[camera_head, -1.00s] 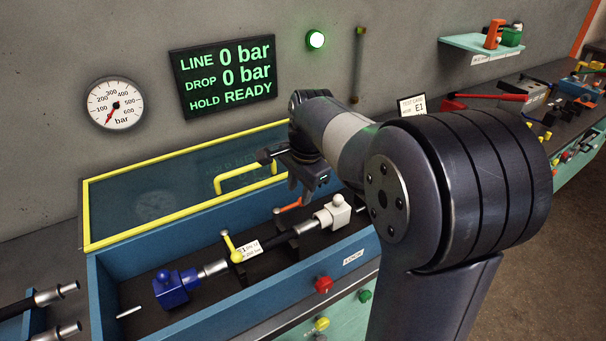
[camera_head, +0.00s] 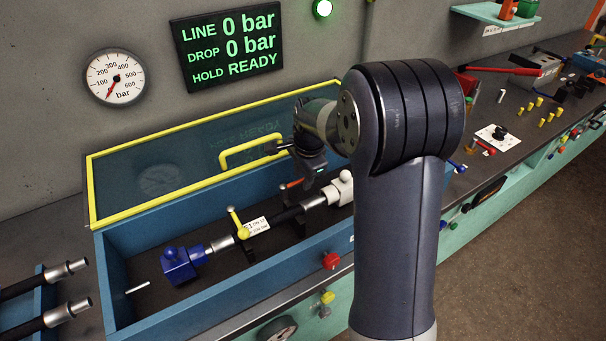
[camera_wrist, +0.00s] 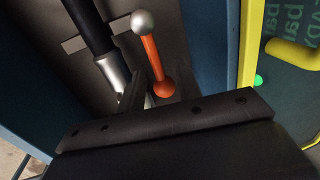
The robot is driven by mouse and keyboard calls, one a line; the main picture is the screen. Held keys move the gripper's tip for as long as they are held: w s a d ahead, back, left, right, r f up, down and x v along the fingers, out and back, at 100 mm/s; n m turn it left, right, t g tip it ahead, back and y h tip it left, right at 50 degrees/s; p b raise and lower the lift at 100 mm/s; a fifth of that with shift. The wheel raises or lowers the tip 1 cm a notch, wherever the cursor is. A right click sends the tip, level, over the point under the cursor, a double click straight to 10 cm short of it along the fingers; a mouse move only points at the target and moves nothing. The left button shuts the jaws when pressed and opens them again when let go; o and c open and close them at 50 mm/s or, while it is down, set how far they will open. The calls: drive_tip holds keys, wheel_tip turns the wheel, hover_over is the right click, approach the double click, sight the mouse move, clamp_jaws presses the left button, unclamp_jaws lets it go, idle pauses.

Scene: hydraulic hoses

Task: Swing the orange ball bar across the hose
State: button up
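The orange ball bar (camera_head: 291,184) is mostly hidden behind my gripper in the head view. In the wrist view the orange bar (camera_wrist: 153,58) has a silver ball at one end and an orange knob at the other, and lies beside the hose. The black hose (camera_wrist: 88,25) with its silver fitting runs along the blue trough; the hose (camera_head: 285,216) also shows in the head view. My gripper (camera_head: 311,168) hangs just above the orange bar.
A yellow ball bar (camera_head: 237,222) stands at the hose's left part, next to a white tag. A blue block (camera_head: 180,265) and a white block (camera_head: 343,188) sit at the hose ends. The yellow-framed lid (camera_head: 92,190) stands open behind the trough. The screen (camera_head: 228,47) reads 0 bar, READY.

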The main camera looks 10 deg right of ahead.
drive_tip(key=shift+f, duration=0.1)
drive_tip(key=shift+c, duration=0.5)
clamp_jaws()
